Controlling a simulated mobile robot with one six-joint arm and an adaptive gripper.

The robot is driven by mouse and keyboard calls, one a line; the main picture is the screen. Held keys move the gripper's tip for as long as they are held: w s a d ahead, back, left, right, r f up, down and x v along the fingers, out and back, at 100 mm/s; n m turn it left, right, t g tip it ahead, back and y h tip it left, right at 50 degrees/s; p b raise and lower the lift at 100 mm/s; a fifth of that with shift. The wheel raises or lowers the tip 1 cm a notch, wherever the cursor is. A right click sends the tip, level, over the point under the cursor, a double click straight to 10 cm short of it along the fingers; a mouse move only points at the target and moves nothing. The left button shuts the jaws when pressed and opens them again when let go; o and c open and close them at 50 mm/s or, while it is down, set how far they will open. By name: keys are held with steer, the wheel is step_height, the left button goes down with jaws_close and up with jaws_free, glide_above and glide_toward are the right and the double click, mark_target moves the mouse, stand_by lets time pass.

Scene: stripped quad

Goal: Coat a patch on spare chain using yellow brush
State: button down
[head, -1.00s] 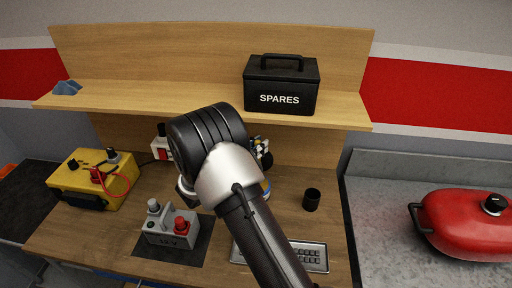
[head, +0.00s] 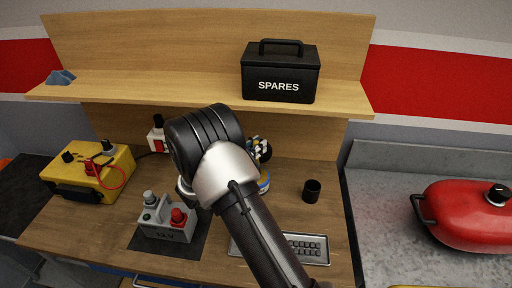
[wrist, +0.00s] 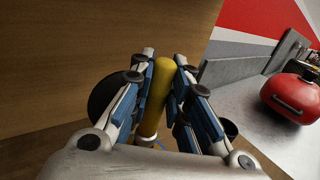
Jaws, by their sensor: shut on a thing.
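In the wrist view my gripper (wrist: 164,60) is shut on the yellow brush (wrist: 162,92), whose yellow handle stands between the blue-padded fingers. The bristles cannot be made out. In the head view my own arm hides most of the gripper and the brush. A row of chain-like links (head: 306,246), probably the spare chain, lies on a flat light-grey tray (head: 322,259) at the bench's front. My arm crosses in front of the tray and covers its middle. The gripper is apart from the tray, further back over the bench.
A black cup (head: 312,190) stands right of the arm. A grey box with red and grey knobs (head: 166,220) and a yellow battery-like box (head: 92,172) stand left. The black SPARES box (head: 280,74) sits on the shelf (head: 160,94).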

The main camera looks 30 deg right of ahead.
steer(key=shift+f+b, duration=0.45)
steer(key=shift+f, duration=0.2)
stand_by(1.4)
steer(key=shift+r+p, duration=2.45)
steer(key=shift+r, duration=1.2)
steer(key=shift+f, duration=0.1)
